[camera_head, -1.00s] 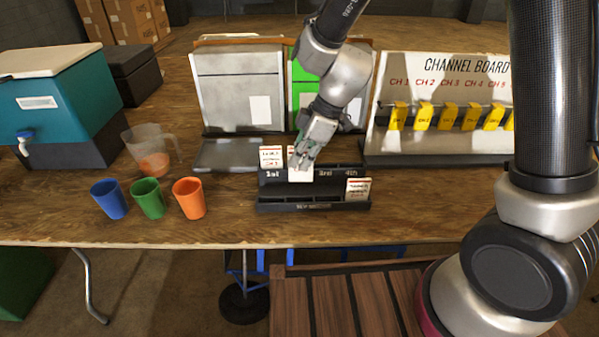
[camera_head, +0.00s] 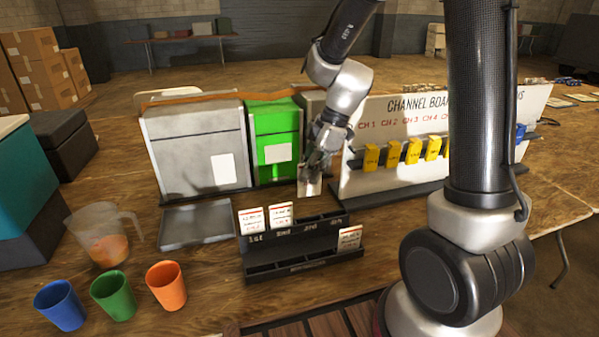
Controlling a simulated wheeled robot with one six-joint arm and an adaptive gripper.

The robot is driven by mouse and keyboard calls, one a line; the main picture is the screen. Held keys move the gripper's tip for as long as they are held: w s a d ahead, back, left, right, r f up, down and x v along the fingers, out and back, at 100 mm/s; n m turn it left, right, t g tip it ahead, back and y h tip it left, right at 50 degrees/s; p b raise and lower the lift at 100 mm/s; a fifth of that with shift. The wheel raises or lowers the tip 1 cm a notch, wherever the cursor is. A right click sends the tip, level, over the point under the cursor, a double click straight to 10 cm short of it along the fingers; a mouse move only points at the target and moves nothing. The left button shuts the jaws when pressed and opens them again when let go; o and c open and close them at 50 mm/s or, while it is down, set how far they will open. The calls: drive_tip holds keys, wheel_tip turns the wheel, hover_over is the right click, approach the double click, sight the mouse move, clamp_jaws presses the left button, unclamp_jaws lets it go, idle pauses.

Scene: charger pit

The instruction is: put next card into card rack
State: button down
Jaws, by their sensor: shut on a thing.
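The black two-tier card rack (camera_head: 318,262) stands on the table, with slot labels along its upper tier. White cards with red and black print stand in the 1st slot (camera_head: 252,221) and the 2nd slot (camera_head: 281,216). The 3rd and 4th slots look empty. Another card (camera_head: 349,238) stands at the right end of the lower tier. My gripper (camera_head: 313,172) is shut on a card (camera_head: 309,187), which hangs roughly upright. It appears above and behind the 3rd slot, apart from the rack; its exact depth is hard to tell.
A grey case (camera_head: 190,150) and a green case (camera_head: 277,130) stand behind the rack. The channel board (camera_head: 375,165) with yellow tags is close on the right. A grey tray (camera_head: 197,224), a jug (camera_head: 105,235) and blue, green and orange cups (camera_head: 166,285) are on the left.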

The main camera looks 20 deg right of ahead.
drive_tip(key=shift+s+f, duration=0.1)
drive_tip(key=shift+s, duration=0.05)
drive_tip(key=shift+f, duration=4.75)
drive_tip(key=c, duration=1.5)
unclamp_jaws()
drive_tip(key=v, duration=1.2)
